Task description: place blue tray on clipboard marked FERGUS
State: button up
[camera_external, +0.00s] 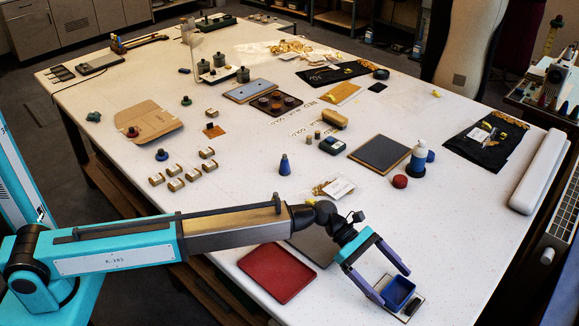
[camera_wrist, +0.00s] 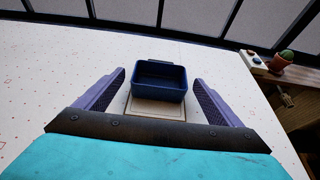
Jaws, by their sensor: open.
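A small blue tray (camera_external: 398,293) sits on a light board with a dark clip (camera_external: 413,306) near the table's front right. In the wrist view the blue tray (camera_wrist: 160,82) rests on a pale flat board (camera_wrist: 155,107), which shows below and around its near side. Any name on the board cannot be read. My gripper (camera_external: 393,287) is open. Its two purple fingers stand on either side of the tray, with a gap visible to each in the wrist view (camera_wrist: 163,90). Whether the tray is fully flat on the board is hard to tell.
A red tray (camera_external: 277,273) and a dark flat panel (camera_external: 316,243) lie left of my gripper. A red round lid (camera_external: 400,181) and a white-and-blue bottle (camera_external: 418,160) stand farther back. A cactus pot (camera_wrist: 281,61) stands beyond the table edge.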

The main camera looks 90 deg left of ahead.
jog(key=b+v, duration=0.1)
jog(key=v, duration=0.8)
dwell(0.4)
